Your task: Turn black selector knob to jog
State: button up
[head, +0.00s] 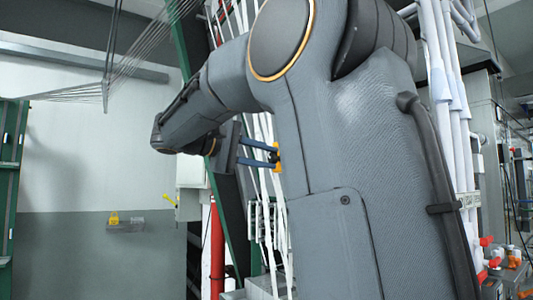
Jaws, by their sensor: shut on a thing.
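My gripper (273,156) is near the middle of the head view, pointing right, with two blue-grey fingers reaching a small yellow piece (278,157). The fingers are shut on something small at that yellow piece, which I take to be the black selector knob. The knob itself is too small and too covered by the fingertips and my arm to make out, and its pointer position and any markings cannot be read. My large grey arm covers the middle of the view and hides what lies right of the yellow piece.
White webbing strands (262,220) hang behind and below my gripper, beside a dark green slanted post (228,205). A red pipe (217,250) stands lower left. White pipes (455,110) rise at the right. A small wall shelf (126,227) is at the left, where the floor area looks open.

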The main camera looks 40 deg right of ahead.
jog(key=shift+f+n, duration=0.1)
jog(key=shift+n, duration=0.2)
jog(key=o, duration=1)
jog(key=shift+a, duration=0.1)
jog(key=a, duration=0.2)
jog(key=a+b, duration=0.1)
jog(key=a, duration=0.2)
jog(key=a+r+b, duration=0.1)
jog(key=a, duration=0.1)
jog(key=shift+w+a+r, duration=0.1)
jog(key=shift+w+a, duration=0.15)
jog(key=shift+a, duration=0.05)
